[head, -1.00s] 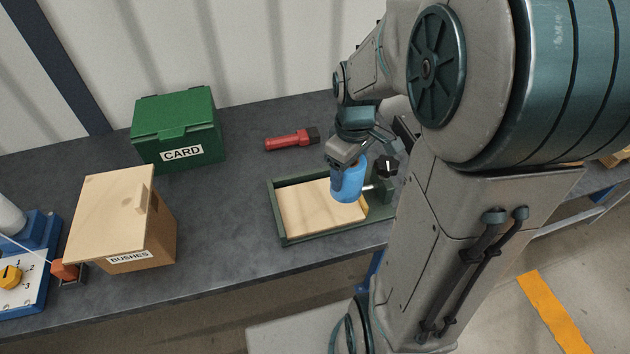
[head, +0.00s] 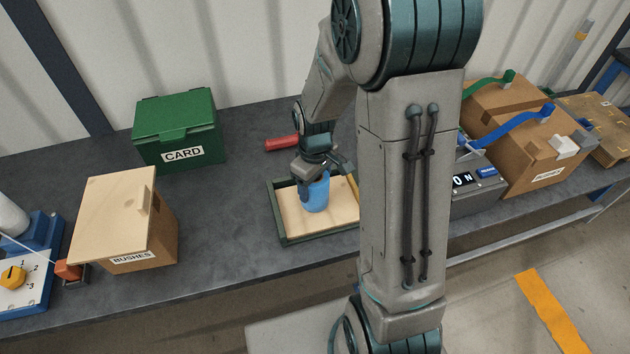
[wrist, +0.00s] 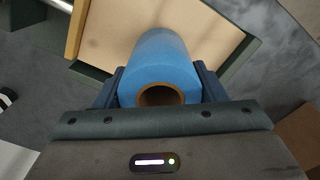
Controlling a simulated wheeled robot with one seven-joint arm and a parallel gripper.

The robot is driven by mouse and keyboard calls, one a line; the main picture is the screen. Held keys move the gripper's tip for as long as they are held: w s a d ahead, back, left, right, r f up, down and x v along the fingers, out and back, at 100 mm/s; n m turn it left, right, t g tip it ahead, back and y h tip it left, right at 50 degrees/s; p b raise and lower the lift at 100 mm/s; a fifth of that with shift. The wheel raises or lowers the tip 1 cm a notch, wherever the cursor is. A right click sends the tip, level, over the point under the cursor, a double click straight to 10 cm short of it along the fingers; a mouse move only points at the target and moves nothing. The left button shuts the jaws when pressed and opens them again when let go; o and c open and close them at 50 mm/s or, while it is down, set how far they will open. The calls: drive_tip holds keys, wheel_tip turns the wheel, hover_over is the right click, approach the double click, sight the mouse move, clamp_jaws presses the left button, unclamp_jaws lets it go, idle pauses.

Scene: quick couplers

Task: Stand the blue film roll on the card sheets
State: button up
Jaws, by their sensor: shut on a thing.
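The blue film roll (head: 317,194) is upright or nearly so, over the pale sheet surface (head: 290,207) inside a green-framed tray (head: 285,241). This surface looks like the card sheets. My gripper (head: 312,180) is shut on the roll from above. In the wrist view the roll (wrist: 160,58) sits between both fingers, its brown hollow core facing the camera. I cannot tell whether the roll's lower end touches the sheets. The tray's right end is hidden behind my arm in the head view.
A closed green CARD box (head: 178,130) stands at the back left, with a wooden BUSHES box (head: 115,220) in front. A red-handled tool (head: 282,144) lies behind the tray. Cardboard boxes (head: 535,150) and a display unit (head: 475,190) stand at right.

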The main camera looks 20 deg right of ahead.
drive_tip(key=shift+f, duration=0.15)
drive_tip(key=o, duration=1.2)
drive_tip(key=shift+w+r, duration=0.1)
drive_tip(key=shift+r, duration=0.6)
wheel_tip(320, 180, up, 11)
drive_tip(key=s+r+m+t, duration=0.1)
drive_tip(key=s+r+m, duration=0.1)
drive_tip(key=s, duration=0.5)
drive_tip(key=s+r+m+t, duration=0.2)
drive_tip(key=s+r+m, duration=0.1)
drive_tip(key=s, duration=0.4)
drive_tip(key=shift+s+m, duration=0.35)
drive_tip(key=shift+m, duration=0.55)
